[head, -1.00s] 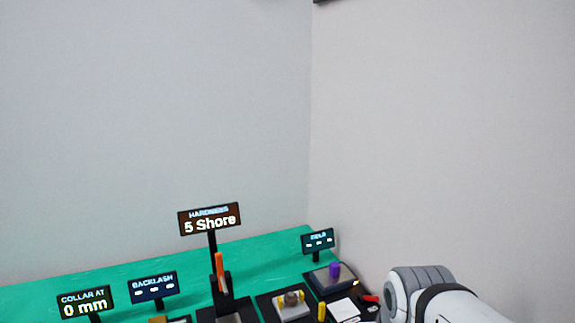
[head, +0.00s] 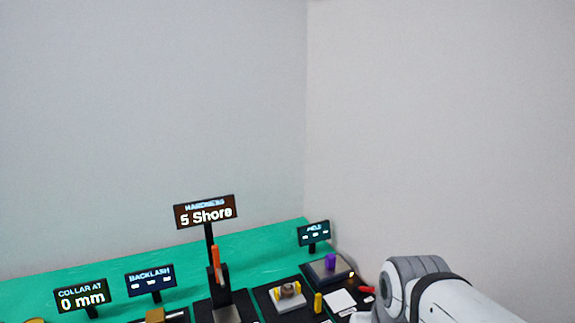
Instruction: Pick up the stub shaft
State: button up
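I cannot make out a stub shaft for certain in the head view. A small brownish round part (head: 289,290) sits on a light block with yellow sides (head: 289,299) on a black pad. A short yellow cylinder (head: 318,302) stands upright to the right of it. A purple cylinder (head: 330,261) stands on a grey plate further back. My arm's white and grey links show at the lower right; my gripper is outside the view.
The green bench (head: 262,243) meets grey walls. Displays stand on it: "Hardness 5 Shore" (head: 205,212), "Collar at 0 mm" (head: 82,296), "Backlash" (head: 151,280) and a small one (head: 314,233). A black stand holds an orange part (head: 216,264). A white card (head: 340,300) lies near my arm.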

aim_at(329, 259)
jog(key=u, duration=0.75)
jog(key=k, duration=0.75)
jog(key=z, duration=0.55)
jog(key=i, duration=1)
jog(key=z, duration=0.05)
